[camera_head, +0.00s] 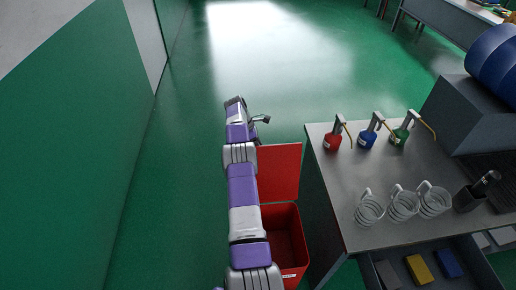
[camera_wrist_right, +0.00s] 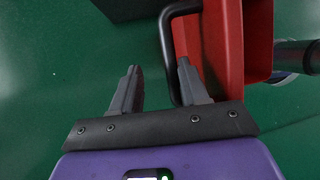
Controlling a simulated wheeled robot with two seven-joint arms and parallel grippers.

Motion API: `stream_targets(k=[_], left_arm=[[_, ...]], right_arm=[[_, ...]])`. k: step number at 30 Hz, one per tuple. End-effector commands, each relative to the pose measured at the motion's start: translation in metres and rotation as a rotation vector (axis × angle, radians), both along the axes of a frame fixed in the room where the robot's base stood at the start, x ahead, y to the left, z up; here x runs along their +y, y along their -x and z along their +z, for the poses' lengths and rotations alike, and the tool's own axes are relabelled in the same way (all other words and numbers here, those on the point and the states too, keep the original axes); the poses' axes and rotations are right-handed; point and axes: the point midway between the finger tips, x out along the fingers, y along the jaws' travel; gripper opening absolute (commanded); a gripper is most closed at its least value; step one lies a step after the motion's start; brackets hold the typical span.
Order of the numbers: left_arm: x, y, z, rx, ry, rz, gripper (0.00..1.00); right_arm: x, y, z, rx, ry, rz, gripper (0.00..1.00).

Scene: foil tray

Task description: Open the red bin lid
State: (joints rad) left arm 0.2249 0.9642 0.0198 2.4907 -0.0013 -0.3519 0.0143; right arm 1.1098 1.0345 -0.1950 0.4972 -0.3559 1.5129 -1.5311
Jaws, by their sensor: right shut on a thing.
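The red bin (camera_head: 287,240) stands on the floor beside the workbench, and I can see into its top. Its red lid (camera_head: 280,172) is swung back on the far side, away from the opening. My right gripper (camera_head: 263,118) is beyond the lid, at the end of my purple and white arm. My left gripper is not in view.
A green wall (camera_head: 70,130) is on the left. The far floor is clear.

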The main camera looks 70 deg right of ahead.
Motion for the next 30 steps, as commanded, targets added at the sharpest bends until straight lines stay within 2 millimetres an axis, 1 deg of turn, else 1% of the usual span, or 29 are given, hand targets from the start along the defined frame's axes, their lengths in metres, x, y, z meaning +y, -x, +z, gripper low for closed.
stream_targets(k=[1, 3, 5, 8, 22, 26, 30], left_arm=[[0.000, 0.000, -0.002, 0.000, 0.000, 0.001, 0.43], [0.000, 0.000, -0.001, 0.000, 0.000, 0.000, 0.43], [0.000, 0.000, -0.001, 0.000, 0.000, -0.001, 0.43], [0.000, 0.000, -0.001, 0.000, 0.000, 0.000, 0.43], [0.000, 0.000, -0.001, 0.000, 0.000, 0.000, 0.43], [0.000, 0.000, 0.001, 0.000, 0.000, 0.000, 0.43], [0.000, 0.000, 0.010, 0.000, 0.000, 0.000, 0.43]], right_arm=[[-0.002, -0.005, -0.012, -0.015, 0.010, 0.009, 0.40], [-0.002, -0.005, -0.012, -0.015, 0.010, 0.009, 0.41], [-0.001, -0.004, -0.012, -0.015, 0.009, 0.008, 0.44], [0.000, -0.004, -0.012, -0.014, 0.006, 0.008, 0.40], [-0.001, -0.004, -0.012, -0.016, 0.007, 0.007, 0.40], [-0.001, -0.005, -0.009, -0.016, 0.007, 0.007, 0.40], [-0.001, -0.006, 0.004, -0.017, 0.009, 0.006, 0.40]])
